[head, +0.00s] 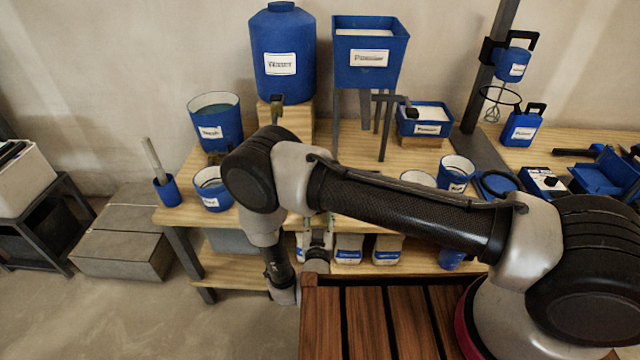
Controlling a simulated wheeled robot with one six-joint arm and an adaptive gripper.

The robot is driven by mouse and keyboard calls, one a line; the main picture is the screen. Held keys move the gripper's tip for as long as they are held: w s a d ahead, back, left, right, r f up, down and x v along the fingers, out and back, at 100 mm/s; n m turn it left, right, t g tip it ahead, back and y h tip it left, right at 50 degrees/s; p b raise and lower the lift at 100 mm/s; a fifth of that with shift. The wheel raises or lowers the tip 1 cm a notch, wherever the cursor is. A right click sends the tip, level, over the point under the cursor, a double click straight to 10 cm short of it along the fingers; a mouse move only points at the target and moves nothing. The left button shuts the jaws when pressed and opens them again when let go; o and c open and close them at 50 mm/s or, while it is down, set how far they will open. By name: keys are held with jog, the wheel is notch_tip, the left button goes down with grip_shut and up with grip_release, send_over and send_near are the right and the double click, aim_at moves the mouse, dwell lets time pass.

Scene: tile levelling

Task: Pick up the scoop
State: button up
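I cannot clearly make out a scoop. A small dark piece (411,113) shows at the left rim of a low blue tub of white powder (428,129); I cannot tell whether it is a scoop handle. My arm reaches across the front of the bench, and its wrist hangs down at the bench's front edge. My gripper is around the grey parts there (317,245), well to the left of and below that tub. Its fingers are too small and partly hidden to tell whether they are open or shut.
A wooden bench (490,150) holds a tall blue water tank (283,55), a blue powder hopper (370,60) on legs, several blue buckets and a mixer stand (490,70). Labelled bags (348,250) stand on the lower shelf. Grey blocks (125,235) lie on the floor at left.

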jog(key=w, duration=0.7)
jog(key=shift+w+r, duration=0.1)
jog(key=shift+w, duration=0.3)
grip_shut()
